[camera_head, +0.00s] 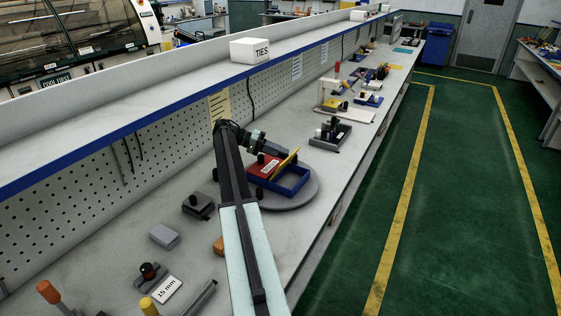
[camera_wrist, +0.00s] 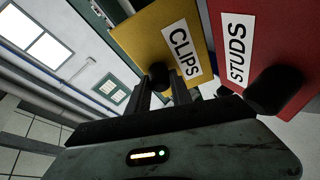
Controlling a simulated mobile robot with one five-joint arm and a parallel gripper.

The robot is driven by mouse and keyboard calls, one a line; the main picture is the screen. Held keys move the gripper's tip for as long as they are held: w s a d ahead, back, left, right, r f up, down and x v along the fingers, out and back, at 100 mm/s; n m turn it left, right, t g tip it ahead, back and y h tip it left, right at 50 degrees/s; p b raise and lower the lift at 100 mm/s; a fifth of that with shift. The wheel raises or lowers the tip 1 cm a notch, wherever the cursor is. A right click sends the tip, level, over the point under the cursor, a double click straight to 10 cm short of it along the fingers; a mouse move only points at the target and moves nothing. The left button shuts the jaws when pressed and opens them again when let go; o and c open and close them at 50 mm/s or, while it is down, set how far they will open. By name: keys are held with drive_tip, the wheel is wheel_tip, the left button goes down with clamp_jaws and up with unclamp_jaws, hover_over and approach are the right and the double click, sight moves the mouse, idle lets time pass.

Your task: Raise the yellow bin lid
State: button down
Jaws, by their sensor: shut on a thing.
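The yellow bin lid (camera_head: 286,163), labelled CLIPS, is tilted up above a blue bin (camera_head: 289,184) on a round grey turntable (camera_head: 283,203). In the wrist view the yellow lid (camera_wrist: 192,22) fills the top middle, with a black knob (camera_wrist: 161,73) near its lower edge. My gripper (camera_wrist: 162,88) is shut on that knob, its two dark fingers on either side. A red lid (camera_head: 264,166), labelled STUDS in the wrist view (camera_wrist: 285,50), lies beside the yellow one, with its own black knob. My arm hides part of the turntable in the head view.
A white box marked TIES (camera_head: 250,51) stands on the shelf above the pegboard. Small grey blocks (camera_head: 164,236) and a 15 mm card (camera_head: 167,289) lie on the near bench. A dark tray (camera_head: 330,136) with black parts is behind the turntable. The green floor is clear.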

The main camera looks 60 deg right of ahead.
drive_tip(key=shift+w+f+g+b, duration=0.1)
drive_tip(key=shift+w+g+b, duration=0.35)
drive_tip(key=shift+b, duration=0.2)
drive_tip(key=c, duration=1.1)
unclamp_jaws()
drive_tip(key=shift+c, duration=0.2)
